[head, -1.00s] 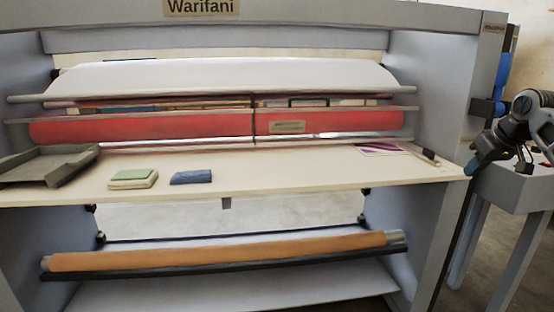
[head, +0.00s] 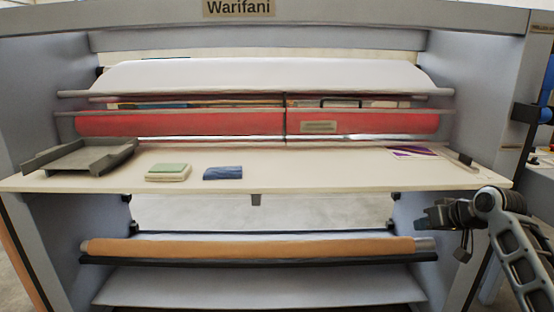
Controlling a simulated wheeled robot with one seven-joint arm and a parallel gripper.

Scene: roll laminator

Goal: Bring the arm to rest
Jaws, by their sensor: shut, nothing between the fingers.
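My gripper (head: 424,218) is at the lower right in the head view, at the end of my grey and black arm. It is shut and empty. It points left, just below the front edge of the laminator's feed table (head: 330,170) and in front of the machine's right side. It looks apart from the table, though the exact gap in depth cannot be told.
On the table are a grey tray (head: 82,158), a green-topped pad (head: 168,172), a folded blue cloth (head: 222,173) and a purple-and-white sheet (head: 412,153). Behind is a red roller (head: 180,123). A brown roll (head: 250,248) lies below.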

